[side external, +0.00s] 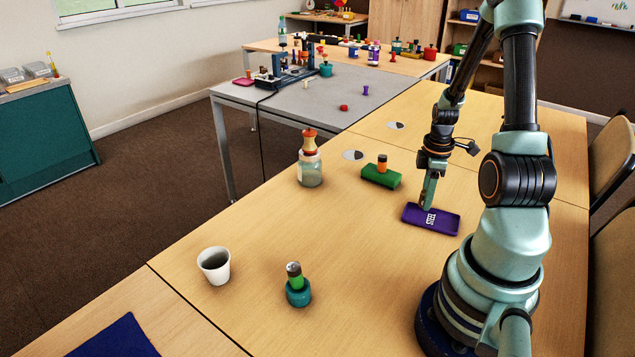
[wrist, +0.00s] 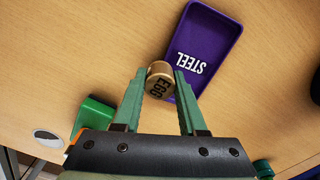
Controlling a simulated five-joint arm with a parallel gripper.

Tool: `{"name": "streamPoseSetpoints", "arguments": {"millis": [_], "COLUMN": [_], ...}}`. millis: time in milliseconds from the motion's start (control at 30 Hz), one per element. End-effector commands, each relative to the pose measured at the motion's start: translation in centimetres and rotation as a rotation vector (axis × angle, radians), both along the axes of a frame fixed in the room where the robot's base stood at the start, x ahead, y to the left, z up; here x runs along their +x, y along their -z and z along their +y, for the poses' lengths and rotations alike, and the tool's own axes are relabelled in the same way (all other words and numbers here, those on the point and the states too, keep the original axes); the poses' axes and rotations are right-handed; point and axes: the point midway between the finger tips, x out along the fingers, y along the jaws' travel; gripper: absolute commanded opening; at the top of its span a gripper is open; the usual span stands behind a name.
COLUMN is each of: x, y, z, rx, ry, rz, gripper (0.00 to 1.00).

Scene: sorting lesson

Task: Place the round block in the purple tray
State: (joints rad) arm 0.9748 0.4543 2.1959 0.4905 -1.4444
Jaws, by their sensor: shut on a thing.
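The round block (wrist: 157,82) is tan with dark letters reading EGG. In the wrist view it sits between the fingertips of my gripper (wrist: 158,78), which is shut on it. The purple tray (wrist: 183,45) is shallow, lies flat, and bears the white word STEEL. In the wrist view the block overlaps the tray's near left edge. In the side view my gripper (side external: 427,204) points down over the left part of the purple tray (side external: 445,225). The block is hidden or too small to make out there, and its height above the tray cannot be told.
A green block (side external: 380,177) with an orange piece on it stands just behind the tray. A jar (side external: 310,168), a white cup (side external: 214,267) and a teal holder (side external: 298,294) stand farther left. The wooden table (side external: 360,260) is bare in front of the tray.

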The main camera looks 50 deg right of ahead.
Motion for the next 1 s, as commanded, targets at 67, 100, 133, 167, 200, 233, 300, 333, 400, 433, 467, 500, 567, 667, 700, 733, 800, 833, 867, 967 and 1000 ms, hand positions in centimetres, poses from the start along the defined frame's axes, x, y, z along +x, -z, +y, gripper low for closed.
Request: {"name": "streamPoseSetpoints", "arguments": {"millis": [67, 100, 133, 167, 200, 233, 300, 333, 400, 433, 467, 500, 567, 667, 700, 733, 800, 833, 867, 967, 1000], "x": [0.0, 0.0, 0.0, 0.0, 0.0, 0.0, 0.0, 0.0, 0.0, 0.0, 0.0, 0.0, 0.0, 0.1, 0.1, 0.1, 0.1, 0.1, 0.1, 0.1, 0.1], "y": [0.1, 0.1, 0.1, 0.1, 0.1, 0.1, 0.1, 0.1, 0.1, 0.0, 0.0, -0.2, -0.6, -1.7, -2.3, -2.8, -4.1, -4.7, -5.3, -7.2, -7.9], "z": [0.0, 0.0, 0.0, 0.0, 0.0, 0.0, 0.0, 0.0, 0.0, 0.0, 0.0, 0.0, -0.1, -0.1, -0.1, -0.1, -0.1, -0.2, -0.1, -0.1, -0.1], "rx": [0.001, 0.001, 0.0, 0.0, 0.0, 0.0, 0.0, 0.0, 0.0, 0.0, -0.001, -0.001, -0.002, -0.003, -0.004, -0.005, -0.006, -0.006, -0.006, -0.006, -0.005], "ry": [0.0, 0.0, 0.0, 0.0, 0.0, 0.0, 0.0, 0.0, 0.0, 0.0, 0.0, 0.0, 0.0, 0.0, 0.0, 0.0, 0.0, 0.0, 0.0, 0.0, 0.0], "rz": [0.0, 0.0, 0.0, 0.0, 0.0, 0.0, 0.0, 0.0, 0.0, 0.0, 0.0, 0.0, -0.001, -0.003, -0.003, -0.004, -0.004, -0.004, -0.004, -0.004, -0.004], "gripper": [0.52, 0.67, 0.71, 0.71, 0.71, 0.71, 0.71, 0.71, 0.71, 0.71, 0.71, 0.71, 0.71, 0.71, 0.71, 0.71, 0.71, 0.71, 0.71, 0.71, 0.71]}}
